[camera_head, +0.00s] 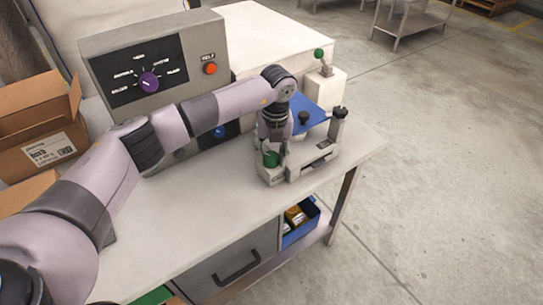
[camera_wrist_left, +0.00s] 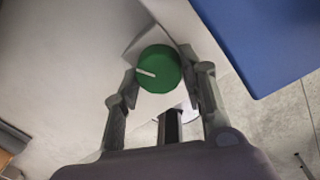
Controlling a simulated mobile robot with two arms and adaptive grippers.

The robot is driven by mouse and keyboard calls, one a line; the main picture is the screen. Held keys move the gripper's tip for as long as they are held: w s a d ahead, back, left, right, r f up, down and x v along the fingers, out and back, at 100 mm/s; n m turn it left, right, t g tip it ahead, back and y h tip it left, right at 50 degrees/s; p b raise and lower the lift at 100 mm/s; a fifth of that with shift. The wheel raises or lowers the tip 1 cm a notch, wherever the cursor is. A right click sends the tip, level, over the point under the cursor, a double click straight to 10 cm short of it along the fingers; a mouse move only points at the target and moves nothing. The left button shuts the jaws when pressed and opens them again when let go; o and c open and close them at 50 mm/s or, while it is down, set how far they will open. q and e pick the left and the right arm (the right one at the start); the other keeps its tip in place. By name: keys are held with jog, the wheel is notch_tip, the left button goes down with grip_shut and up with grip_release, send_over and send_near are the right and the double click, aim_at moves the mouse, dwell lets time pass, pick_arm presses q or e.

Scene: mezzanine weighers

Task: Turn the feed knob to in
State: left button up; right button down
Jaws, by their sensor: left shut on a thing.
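A round green knob (camera_head: 271,159) with a white pointer line sits at the front left of a small grey device (camera_head: 300,165) on the bench. In the left wrist view the green knob (camera_wrist_left: 160,69) is between my fingers, its white line pointing left and slightly up. My left gripper (camera_head: 270,144) comes down over it from above and is shut on it. The fingertips of my left gripper (camera_wrist_left: 158,80) show at either side of the knob. No wording by this knob can be read. My right gripper is not in view.
A grey panel (camera_head: 100,62) with a purple knob (camera_head: 149,82) and an orange button (camera_head: 210,68) stands behind my left arm. A blue plate (camera_head: 313,112), black knobs and a green-topped lever (camera_head: 319,54) are near the gripper. The front benchtop (camera_head: 215,215) is clear.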

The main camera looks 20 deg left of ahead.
pick_arm(q)
jog(key=n, duration=0.5)
jog(key=shift+w+r+n, duration=0.1)
jog(key=shift+w+n, duration=0.05)
jog(key=shift+n, duration=0.15)
jog(key=n, duration=0.3)
jog(key=shift+w+n+h, duration=0.1)
jog(key=shift+n+h, duration=0.2)
jog(key=shift+n, duration=1.4)
jog(key=o, duration=1.2)
